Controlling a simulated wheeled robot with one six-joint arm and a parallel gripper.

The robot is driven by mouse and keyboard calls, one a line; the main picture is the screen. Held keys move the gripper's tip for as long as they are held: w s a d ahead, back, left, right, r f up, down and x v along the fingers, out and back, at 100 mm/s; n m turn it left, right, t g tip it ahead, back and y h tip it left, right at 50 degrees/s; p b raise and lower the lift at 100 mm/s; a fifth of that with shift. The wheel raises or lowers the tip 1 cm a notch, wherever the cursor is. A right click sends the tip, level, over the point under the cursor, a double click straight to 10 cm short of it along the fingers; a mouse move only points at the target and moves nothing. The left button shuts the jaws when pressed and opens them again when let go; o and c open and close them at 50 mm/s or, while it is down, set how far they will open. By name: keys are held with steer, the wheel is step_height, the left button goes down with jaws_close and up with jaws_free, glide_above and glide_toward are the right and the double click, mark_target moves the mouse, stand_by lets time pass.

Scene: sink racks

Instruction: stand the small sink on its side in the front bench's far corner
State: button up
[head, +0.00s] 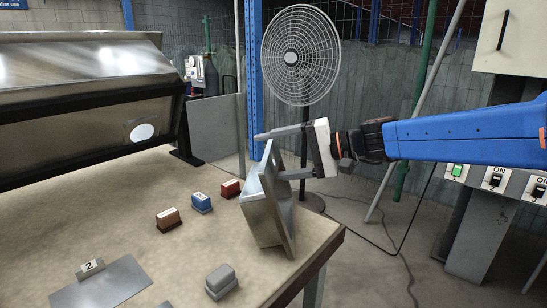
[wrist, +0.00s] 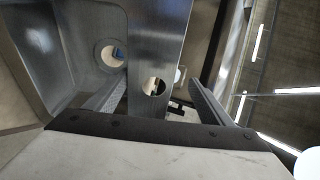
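The small sink (head: 262,212) is a grey metal basin with a flat rim. In the head view it stands on its side near the bench's far right corner, looking slightly tilted. My gripper (head: 268,155) is at its upper end, with one finger above the sink's top and the other partly behind the rim. In the wrist view the two fingers (wrist: 160,105) are spread apart, with the sink's flat strip (wrist: 155,45) and its round hole between them. A gap shows beside the right finger. Whether either finger touches the sink is unclear.
The tan front bench (head: 190,255) carries brown (head: 168,219), blue (head: 201,203), red (head: 230,188) and grey (head: 221,281) blocks. A grey plate (head: 105,287) with a "2" marker (head: 90,268) lies front left. A large metal hood (head: 85,95) stands behind; a fan (head: 300,55) stands beyond the bench.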

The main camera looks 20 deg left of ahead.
steer(key=shift+d, duration=0.1)
steer(key=v, duration=1.7)
steer(key=shift+w+d, duration=0.1)
stand_by(0.3)
steer(key=s+d+f+t+h, duration=0.2)
steer(key=s+d+f+h, duration=0.3)
steer(key=d, duration=0.6)
steer(key=s+d+f+m+t+h, duration=0.1)
steer(key=s+d+f+h, duration=0.4)
steer(key=s+d+f, duration=0.5)
steer(key=s+d+f+t+h, duration=0.2)
steer(key=s+d+f+h, duration=0.3)
steer(key=d+f, duration=0.6)
steer(key=s+d, duration=0.1)
steer(key=s, duration=0.1)
steer(key=shift+s+t, duration=0.3)
steer(key=shift+t, duration=0.1)
